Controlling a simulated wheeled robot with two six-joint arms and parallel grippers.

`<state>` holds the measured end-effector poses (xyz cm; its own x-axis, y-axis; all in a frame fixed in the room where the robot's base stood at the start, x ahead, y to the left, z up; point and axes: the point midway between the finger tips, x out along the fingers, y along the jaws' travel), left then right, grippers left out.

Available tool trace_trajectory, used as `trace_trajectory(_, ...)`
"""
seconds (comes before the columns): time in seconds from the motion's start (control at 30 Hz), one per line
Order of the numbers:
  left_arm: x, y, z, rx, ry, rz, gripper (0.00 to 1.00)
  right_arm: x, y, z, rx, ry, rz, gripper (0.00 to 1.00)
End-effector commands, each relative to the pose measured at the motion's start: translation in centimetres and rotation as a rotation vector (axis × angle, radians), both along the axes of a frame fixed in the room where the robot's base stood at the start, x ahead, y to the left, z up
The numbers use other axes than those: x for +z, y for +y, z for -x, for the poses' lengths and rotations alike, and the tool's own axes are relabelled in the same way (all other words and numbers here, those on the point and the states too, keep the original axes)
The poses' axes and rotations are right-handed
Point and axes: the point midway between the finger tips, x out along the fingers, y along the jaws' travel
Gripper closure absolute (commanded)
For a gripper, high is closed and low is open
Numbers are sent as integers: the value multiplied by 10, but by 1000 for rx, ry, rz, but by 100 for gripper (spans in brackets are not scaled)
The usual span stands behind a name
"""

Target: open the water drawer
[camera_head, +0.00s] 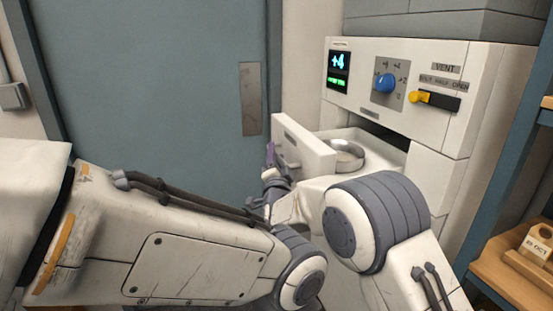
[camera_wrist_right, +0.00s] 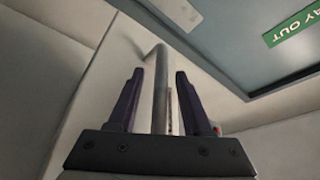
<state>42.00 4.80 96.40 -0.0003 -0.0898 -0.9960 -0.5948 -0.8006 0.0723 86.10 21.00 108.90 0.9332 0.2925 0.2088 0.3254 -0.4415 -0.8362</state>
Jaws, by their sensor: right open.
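The water drawer (camera_head: 306,152) is pulled out of the white machine in the head view. A round metal dish (camera_head: 349,155) sits inside it. My right gripper (camera_head: 270,158) is at the left side of the drawer front, partly hidden by my arm. In the right wrist view my right gripper (camera_wrist_right: 160,75) is open, its two dark fingers on either side of a grey handle bar (camera_wrist_right: 162,95). Gaps show between the bar and the fingers. My left gripper is not in view.
The machine has a lit display (camera_head: 338,72), a blue knob (camera_head: 385,83) and a yellow vent lever (camera_head: 420,97) above the drawer. A blue-grey door (camera_head: 160,90) stands behind at the left. A wooden shelf (camera_head: 500,262) with a dated block is at the right.

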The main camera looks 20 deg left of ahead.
Motion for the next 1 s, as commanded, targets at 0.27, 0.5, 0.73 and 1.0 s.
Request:
trace_trajectory(0.27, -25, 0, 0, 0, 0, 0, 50, -11, -8, 29, 2, -1, -1, 50)
trace_trajectory(0.5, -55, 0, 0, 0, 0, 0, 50, -21, -22, 73, 3, -1, -1, 50)
trace_trajectory(0.73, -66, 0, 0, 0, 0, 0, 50, -23, -29, 95, 1, 1, -1, 50)
trace_trajectory(1.0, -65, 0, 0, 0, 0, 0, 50, -22, -30, 98, 0, 1, 0, 50)
